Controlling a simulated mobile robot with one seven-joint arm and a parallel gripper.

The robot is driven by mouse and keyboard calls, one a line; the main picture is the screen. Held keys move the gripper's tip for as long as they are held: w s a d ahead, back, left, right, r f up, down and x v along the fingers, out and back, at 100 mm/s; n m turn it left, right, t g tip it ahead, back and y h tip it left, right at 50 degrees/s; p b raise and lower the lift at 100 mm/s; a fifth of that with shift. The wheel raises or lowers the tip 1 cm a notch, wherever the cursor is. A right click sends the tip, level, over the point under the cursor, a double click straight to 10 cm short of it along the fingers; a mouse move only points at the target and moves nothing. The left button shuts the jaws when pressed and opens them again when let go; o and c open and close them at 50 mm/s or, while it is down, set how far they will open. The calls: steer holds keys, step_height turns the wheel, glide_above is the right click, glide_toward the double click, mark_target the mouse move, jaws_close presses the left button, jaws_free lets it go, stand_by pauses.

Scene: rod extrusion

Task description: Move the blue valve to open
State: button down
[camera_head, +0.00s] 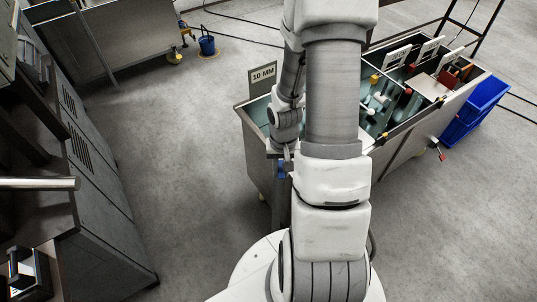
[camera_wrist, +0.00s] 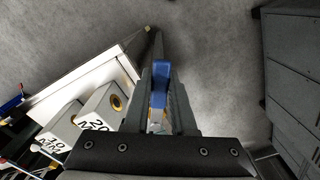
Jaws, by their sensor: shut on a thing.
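The blue valve handle (camera_wrist: 160,82) stands upright between the two dark fingers of my gripper (camera_wrist: 163,70) in the wrist view. The fingers are shut on it. A brass-yellow part shows below the blue handle, between the fingers. In the head view, a small patch of the blue valve (camera_head: 282,168) shows at the near left corner of the metal tank (camera_head: 263,183), just below my gripper (camera_head: 285,157). My arm hides much of the tank there. The valve's body and its exact turn angle are mostly hidden.
A "10 MM" sign (camera_head: 262,77) stands at the tank's left end. Blue crates (camera_head: 474,112) stand right of the tank. Grey cabinets (camera_head: 92,160) line the left side. Open floor (camera_head: 175,150) lies between. In the wrist view, white label blocks (camera_wrist: 101,106) sit left of my gripper.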

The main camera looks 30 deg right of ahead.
steer(key=shift+s+d+n, duration=0.1)
steer(key=shift+d+n, duration=0.1)
steer(key=shift+n, duration=0.1)
steer(key=shift+s+d+n+p, duration=0.25)
steer(key=shift+d+n, duration=0.2)
steer(key=shift+n, duration=0.45)
steer(key=shift+d+n+p, duration=0.45)
steer(key=shift+d+n, duration=0.15)
steer(key=shift+n, duration=0.4)
steer(key=shift+s+d+r+n+p, duration=0.15)
steer(key=shift+d+n+p, duration=0.2)
steer(key=shift+n, duration=0.25)
steer(key=c, duration=0.7)
jaws_free()
steer(key=shift+o, duration=0.2)
